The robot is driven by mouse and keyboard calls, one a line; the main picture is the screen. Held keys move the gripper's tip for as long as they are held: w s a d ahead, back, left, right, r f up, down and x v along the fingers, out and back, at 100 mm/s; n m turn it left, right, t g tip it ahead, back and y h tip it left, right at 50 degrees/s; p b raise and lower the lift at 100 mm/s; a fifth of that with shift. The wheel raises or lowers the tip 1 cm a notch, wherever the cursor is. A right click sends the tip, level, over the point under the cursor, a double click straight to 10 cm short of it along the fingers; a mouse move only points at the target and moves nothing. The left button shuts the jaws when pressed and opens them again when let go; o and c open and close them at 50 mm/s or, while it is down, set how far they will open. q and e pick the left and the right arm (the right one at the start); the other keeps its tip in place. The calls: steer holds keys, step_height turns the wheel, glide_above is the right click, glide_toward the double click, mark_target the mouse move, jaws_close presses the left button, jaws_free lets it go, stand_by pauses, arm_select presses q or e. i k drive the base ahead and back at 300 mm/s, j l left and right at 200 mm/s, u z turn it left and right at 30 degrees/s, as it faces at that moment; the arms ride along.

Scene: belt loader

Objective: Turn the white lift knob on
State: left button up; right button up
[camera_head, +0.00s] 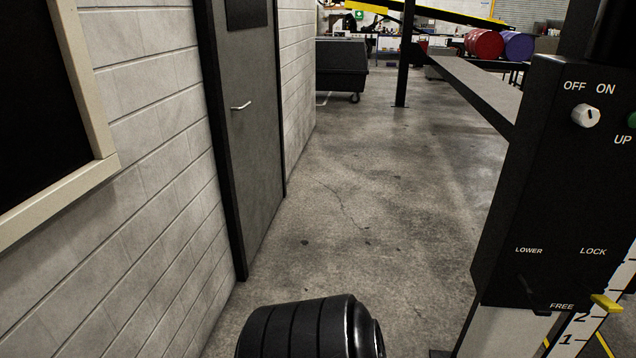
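The white lift knob (586,116) is on the front of a black control panel (545,190) at the right of the head view. The words OFF and ON are printed above it, OFF on the left and ON on the right. A short dark mark shows on the knob's face, but it is too small to tell for certain which word it points at. Nothing touches the knob. Neither of my grippers is in view.
A green button (632,119) is cut off by the right edge, above the word UP. A lever with a yellow end (606,303) sticks out low on the panel. A block wall with a grey door (250,130) runs along the left. The concrete floor (390,190) between is clear.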

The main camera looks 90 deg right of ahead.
mark_target(586, 115)
steer(key=z, duration=4.15)
